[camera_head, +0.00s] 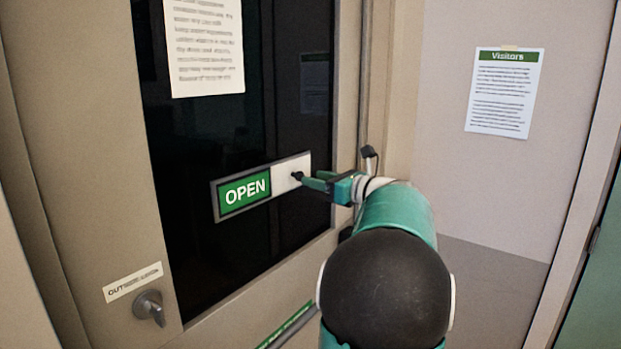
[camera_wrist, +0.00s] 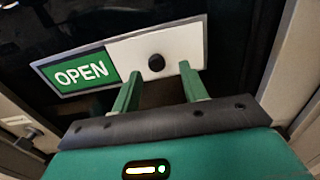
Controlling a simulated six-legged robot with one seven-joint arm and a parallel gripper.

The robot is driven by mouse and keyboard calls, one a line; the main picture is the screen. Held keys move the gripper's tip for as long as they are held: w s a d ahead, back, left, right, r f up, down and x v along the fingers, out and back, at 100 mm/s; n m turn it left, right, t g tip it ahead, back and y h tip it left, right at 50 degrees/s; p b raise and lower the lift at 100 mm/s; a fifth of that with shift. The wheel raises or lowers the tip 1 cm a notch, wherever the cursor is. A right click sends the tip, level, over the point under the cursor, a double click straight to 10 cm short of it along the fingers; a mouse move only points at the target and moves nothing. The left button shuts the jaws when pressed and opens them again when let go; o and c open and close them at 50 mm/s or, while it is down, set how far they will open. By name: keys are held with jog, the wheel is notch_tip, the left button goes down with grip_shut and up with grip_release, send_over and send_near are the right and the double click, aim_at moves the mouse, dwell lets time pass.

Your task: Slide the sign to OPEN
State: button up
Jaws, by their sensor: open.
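The sign (camera_head: 262,186) is a grey-framed strip on the dark glass of the door. Its left half shows a green panel reading OPEN (camera_head: 245,192); its right half is covered by a white slider plate (camera_head: 288,174) with a small dark knob. In the wrist view the OPEN panel (camera_wrist: 84,74) and the knob (camera_wrist: 156,63) both show clearly. My gripper (camera_head: 306,180) is at the right part of the sign. In the wrist view my gripper (camera_wrist: 158,77) is open, with its two green fingers apart and the knob between and just beyond their tips.
A paper notice (camera_head: 205,45) hangs on the glass above the sign. A Visitors sheet (camera_head: 504,92) is on the wall at right. A door knob (camera_head: 149,308) and a small label (camera_head: 133,282) are at lower left. The door frame stands close on the right of the glass.

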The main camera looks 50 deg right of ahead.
jog(key=s, duration=1)
jog(key=shift+s, duration=0.35)
jog(key=shift+w, duration=0.1)
jog(key=w+a+f+n+g+y, duration=0.25)
jog(key=a+n, duration=0.25)
jog(key=a, duration=0.5)
jog(key=w+a+f+n+g+y, duration=0.1)
jog(key=w+a+f+n+g, duration=0.25)
jog(key=a, duration=0.55)
jog(key=w+a+f+n+g+y, duration=0.25)
jog(key=a+n, duration=0.35)
jog(key=a, duration=0.4)
jog(key=s+a+f+n+g+h, duration=0.2)
jog(key=s+a+f+n, duration=0.3)
jog(key=a+n, duration=0.4)
jog(key=s+a+f+n+g+h, duration=0.2)
jog(key=s+a+f+n+h, duration=0.2)
jog(key=a+n, duration=0.5)
jog(key=s+f+n, duration=0.2)
jog(key=n, duration=0.1)
